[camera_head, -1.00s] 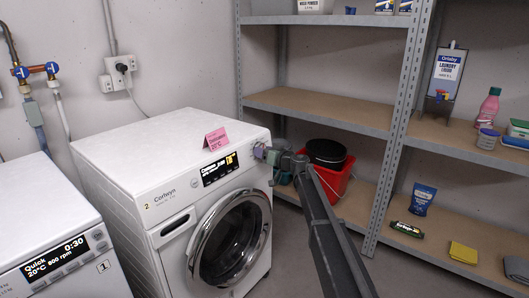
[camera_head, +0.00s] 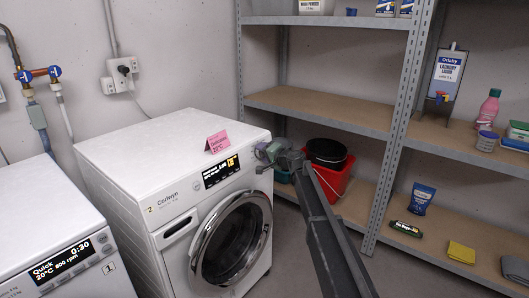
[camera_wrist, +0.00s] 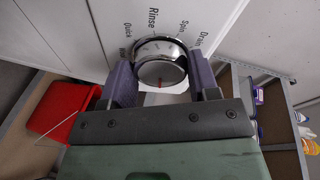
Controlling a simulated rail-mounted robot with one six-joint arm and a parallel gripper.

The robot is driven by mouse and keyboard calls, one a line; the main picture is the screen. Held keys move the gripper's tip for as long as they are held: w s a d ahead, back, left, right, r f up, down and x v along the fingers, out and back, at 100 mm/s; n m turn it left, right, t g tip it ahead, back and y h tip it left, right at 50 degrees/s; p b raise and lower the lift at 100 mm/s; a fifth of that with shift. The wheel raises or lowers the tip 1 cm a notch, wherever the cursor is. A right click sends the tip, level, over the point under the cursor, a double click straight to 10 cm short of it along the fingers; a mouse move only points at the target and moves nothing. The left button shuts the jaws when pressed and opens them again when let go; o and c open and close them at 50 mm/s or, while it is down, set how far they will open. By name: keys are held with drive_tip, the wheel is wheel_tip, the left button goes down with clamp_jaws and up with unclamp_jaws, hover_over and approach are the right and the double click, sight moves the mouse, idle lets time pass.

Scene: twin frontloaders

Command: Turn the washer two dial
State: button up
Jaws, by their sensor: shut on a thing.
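Washer two (camera_head: 150,180) is the white front-loader marked 2, with a round door and a lit display (camera_head: 220,171). Its dial (camera_wrist: 161,62) is a chrome knob with a red mark, in the wrist view. The words Quick, Rinse, Spin and Drain are printed around it. My gripper (camera_wrist: 160,80) is shut on the dial, with one purple finger pad on each side. In the head view my gripper (camera_head: 268,153) is at the right end of the washer's front panel and hides the dial.
A pink card (camera_head: 217,142) stands on washer two. Washer one (camera_head: 50,240) is at the lower left. A red bucket (camera_head: 335,180) with a black pan stands behind my arm. Metal shelving (camera_head: 320,112) with laundry goods fills the right side.

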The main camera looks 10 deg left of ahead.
drive_tip(key=m, duration=0.2)
drive_tip(key=m+p, duration=0.1)
drive_tip(key=m, duration=0.1)
drive_tip(key=m+g, duration=0.1)
drive_tip(key=m, duration=0.1)
drive_tip(key=shift+r+p, duration=0.25)
drive_tip(key=shift+p, duration=0.15)
drive_tip(key=m+g+p, duration=0.1)
drive_tip(key=m, duration=0.4)
drive_tip(key=shift+w, duration=0.15)
drive_tip(key=o, duration=0.9)
drive_tip(key=p+v, duration=0.1)
drive_tip(key=v, duration=0.2)
drive_tip(key=p+v, duration=0.1)
drive_tip(key=v, duration=0.3)
drive_tip(key=p+v, duration=0.1)
drive_tip(key=v, duration=0.3)
drive_tip(key=shift+a+r+p, duration=0.15)
drive_tip(key=shift+r+p, duration=0.1)
drive_tip(key=shift+p, duration=0.05)
